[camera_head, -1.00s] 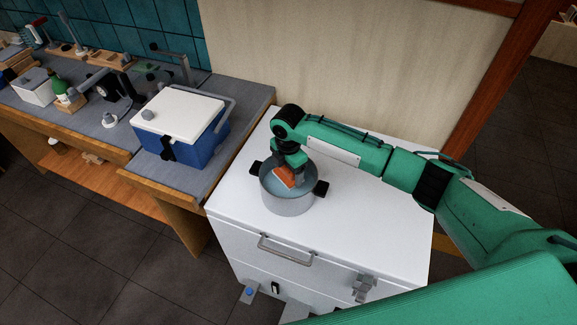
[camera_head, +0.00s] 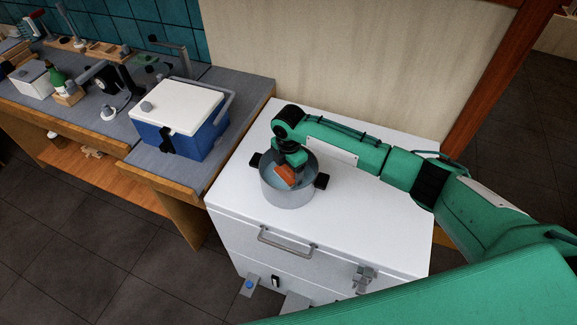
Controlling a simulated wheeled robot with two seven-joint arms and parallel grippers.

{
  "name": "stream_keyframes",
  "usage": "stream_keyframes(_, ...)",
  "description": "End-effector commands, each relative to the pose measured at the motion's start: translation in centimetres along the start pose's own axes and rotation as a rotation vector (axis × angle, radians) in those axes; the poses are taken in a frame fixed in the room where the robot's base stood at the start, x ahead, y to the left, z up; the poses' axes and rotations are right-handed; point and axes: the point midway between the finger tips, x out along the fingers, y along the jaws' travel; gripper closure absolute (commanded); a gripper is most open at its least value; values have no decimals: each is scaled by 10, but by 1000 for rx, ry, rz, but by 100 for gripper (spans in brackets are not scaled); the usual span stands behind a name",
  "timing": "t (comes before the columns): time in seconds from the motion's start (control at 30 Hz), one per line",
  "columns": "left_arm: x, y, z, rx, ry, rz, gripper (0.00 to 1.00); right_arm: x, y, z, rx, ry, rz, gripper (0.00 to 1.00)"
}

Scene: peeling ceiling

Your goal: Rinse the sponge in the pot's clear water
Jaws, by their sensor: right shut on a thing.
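The grey pot (camera_head: 288,197) stands on a white chest-like cabinet, with black handles on its left and right sides. Bluish water (camera_head: 270,179) shows inside it. My right gripper (camera_head: 285,168) points down into the pot and is shut on the orange sponge (camera_head: 285,177). The sponge is tilted and lies inside the rim, at or in the water; how deep it sits cannot be told. The fingertips are partly hidden by the wrist and sponge. My left gripper is not in view.
The white cabinet top (camera_head: 375,220) is clear around the pot. A blue cooler with a white lid (camera_head: 180,122) sits on the counter (camera_head: 215,165) to the left. A green bottle (camera_head: 56,77) and tools stand farther left. A wall rises behind.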

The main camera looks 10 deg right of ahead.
Motion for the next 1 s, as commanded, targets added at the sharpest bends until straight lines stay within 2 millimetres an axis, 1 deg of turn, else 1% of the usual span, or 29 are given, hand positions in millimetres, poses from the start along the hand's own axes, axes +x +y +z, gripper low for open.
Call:
stream_keyframes(0.37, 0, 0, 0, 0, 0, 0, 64, 0, 0, 0, -1, 0, 0, 75)
stream_keyframes(0.47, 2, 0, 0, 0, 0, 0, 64, 6, 0, 0, 0, 0, 0, 75)
stream_keyframes(0.7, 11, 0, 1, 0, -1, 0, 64, 27, 0, 0, -1, 0, -1, 75)
stream_keyframes(0.8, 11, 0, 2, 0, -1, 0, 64, 30, 0, 0, -1, 0, 1, 75)
stream_keyframes(1.0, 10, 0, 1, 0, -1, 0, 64, 29, 0, 0, -1, 0, 1, 75)
